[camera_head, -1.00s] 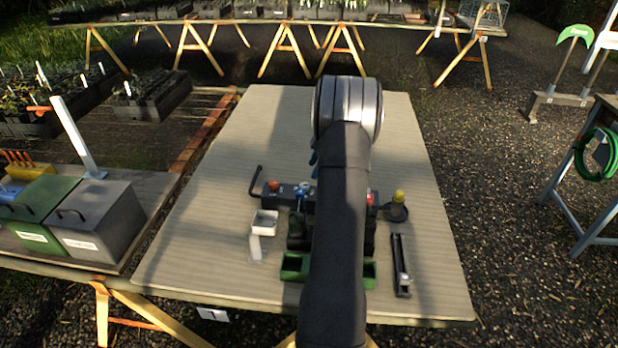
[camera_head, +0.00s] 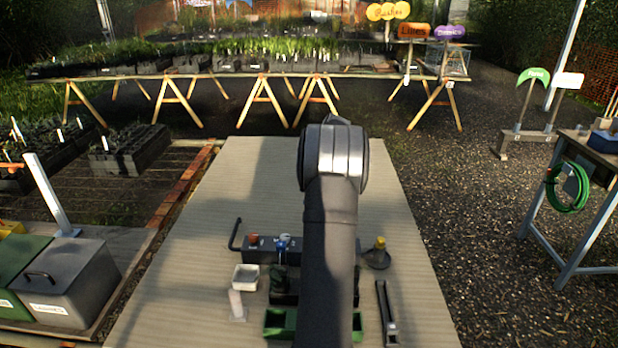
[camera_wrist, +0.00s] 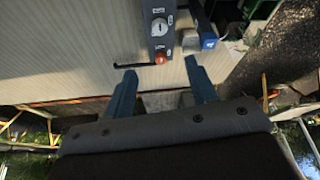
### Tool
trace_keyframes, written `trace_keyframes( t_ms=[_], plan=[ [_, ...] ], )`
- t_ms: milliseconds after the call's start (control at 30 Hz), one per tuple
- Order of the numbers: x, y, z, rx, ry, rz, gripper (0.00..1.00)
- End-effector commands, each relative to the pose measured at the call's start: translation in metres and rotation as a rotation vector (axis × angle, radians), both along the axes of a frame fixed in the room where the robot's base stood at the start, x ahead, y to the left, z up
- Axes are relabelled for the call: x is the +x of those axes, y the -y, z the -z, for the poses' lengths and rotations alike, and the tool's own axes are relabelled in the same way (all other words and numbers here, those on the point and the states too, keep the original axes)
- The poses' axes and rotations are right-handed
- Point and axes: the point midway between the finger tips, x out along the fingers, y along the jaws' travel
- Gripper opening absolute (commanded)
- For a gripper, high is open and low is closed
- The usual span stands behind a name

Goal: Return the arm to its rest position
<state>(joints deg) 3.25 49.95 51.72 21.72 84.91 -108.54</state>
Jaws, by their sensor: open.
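My gripper (camera_wrist: 160,94) shows in the wrist view with its two blue fingers apart and nothing between them. It hangs over the table (camera_wrist: 60,62), on the near side of a grey control box (camera_wrist: 160,25) with a dial and an orange-red knob. In the head view my dark arm reaches up the middle of the table (camera_head: 205,215) and hides the fingers. The arm also covers part of the control box (camera_head: 262,252) behind it.
A white dish (camera_head: 245,278), a green tray (camera_head: 280,323), a black stand with a yellow top (camera_head: 377,255) and a black slotted holder (camera_head: 387,312) lie around the arm. A grey bin (camera_head: 65,280) stands left.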

Motion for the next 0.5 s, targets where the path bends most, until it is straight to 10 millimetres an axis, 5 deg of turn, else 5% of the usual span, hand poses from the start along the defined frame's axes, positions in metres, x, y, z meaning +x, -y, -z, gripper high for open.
trace_keyframes(
  t_ms=[500],
  plan=[
    [-0.007, -0.032, 0.078, 0.001, -0.004, -0.002, 0.52]
  ],
)
